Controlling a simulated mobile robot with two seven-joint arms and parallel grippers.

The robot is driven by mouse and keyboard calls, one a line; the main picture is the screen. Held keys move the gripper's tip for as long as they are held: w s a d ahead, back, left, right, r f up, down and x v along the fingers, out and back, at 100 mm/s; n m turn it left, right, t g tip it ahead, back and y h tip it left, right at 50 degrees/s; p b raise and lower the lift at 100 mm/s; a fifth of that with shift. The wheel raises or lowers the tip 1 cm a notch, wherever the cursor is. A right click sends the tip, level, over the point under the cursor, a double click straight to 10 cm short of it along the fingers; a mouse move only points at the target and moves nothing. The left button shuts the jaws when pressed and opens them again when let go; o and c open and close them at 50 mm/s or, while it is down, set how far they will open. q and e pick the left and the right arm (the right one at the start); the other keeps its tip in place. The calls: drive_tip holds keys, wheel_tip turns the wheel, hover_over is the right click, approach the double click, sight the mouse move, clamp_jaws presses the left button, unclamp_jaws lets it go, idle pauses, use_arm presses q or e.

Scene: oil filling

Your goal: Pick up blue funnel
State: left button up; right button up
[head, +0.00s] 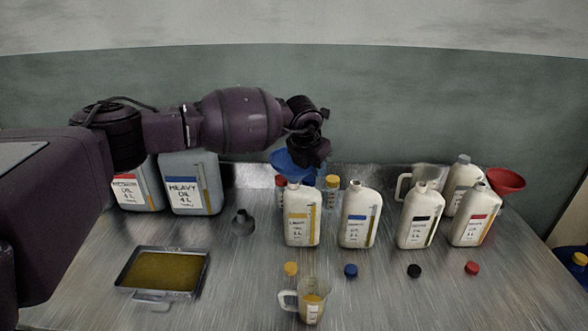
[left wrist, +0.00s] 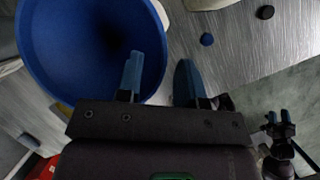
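The blue funnel (head: 289,166) is at the back of the metal table, behind the yellow-labelled bottle, which hides its lower part. In the left wrist view the funnel (left wrist: 60,45) shows its wide mouth at the upper left. My left gripper (head: 312,163) is at the funnel's right side. In the left wrist view its fingers (left wrist: 158,80) are apart, one over the funnel's mouth and one outside the rim, with a gap between them. My right gripper (left wrist: 277,117) shows small at the lower right of that view, its fingertips apart; it is not in the head view.
White bottles with yellow (head: 302,218), blue (head: 359,218), black (head: 418,220) and red (head: 471,218) labels stand close by. A measuring jug (head: 311,303) is in front.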

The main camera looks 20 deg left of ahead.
use_arm(q)
clamp_jaws()
idle(0.4)
